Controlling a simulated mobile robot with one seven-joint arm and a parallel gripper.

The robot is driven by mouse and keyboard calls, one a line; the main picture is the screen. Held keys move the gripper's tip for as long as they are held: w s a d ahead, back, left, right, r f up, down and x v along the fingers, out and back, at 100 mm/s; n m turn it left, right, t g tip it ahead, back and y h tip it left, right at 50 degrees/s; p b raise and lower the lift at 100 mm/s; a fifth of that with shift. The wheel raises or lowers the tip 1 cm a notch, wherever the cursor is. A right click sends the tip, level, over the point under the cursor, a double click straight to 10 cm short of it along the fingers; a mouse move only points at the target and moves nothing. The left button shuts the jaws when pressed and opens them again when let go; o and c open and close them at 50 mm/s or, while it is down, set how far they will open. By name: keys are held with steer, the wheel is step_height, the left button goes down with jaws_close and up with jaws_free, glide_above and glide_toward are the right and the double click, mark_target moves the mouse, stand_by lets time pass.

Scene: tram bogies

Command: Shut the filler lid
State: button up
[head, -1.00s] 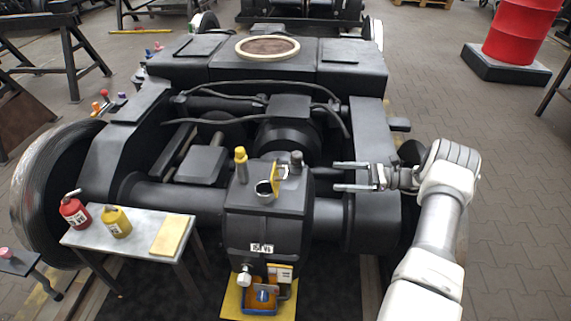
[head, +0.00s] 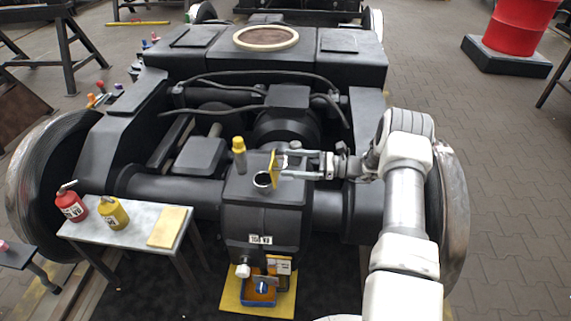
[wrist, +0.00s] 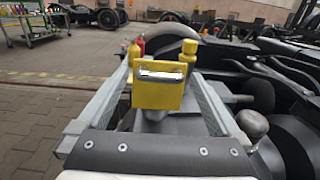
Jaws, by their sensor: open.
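The yellow filler lid (head: 275,164) stands upright, open, at the right side of the round filler neck (head: 262,180) on top of the black gearbox housing (head: 265,215). In the wrist view the lid (wrist: 158,92) shows broadside with a pale bar along its top, between my fingers. My gripper (head: 290,164) comes from the right with its fingers open and pointing left, the tips at the lid. Whether a finger touches the lid I cannot tell. The filler opening is hidden behind the lid in the wrist view.
A yellow-capped plug (head: 239,155) stands left of the filler neck. A side table (head: 140,225) holds a red oil can (head: 71,205), a yellow can (head: 112,213) and a yellow cloth (head: 167,227). A blue tray (head: 259,290) is below the housing. Hoses (head: 240,82) run behind.

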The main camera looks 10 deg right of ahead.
steer(key=shift+x, duration=1.1)
jaws_close()
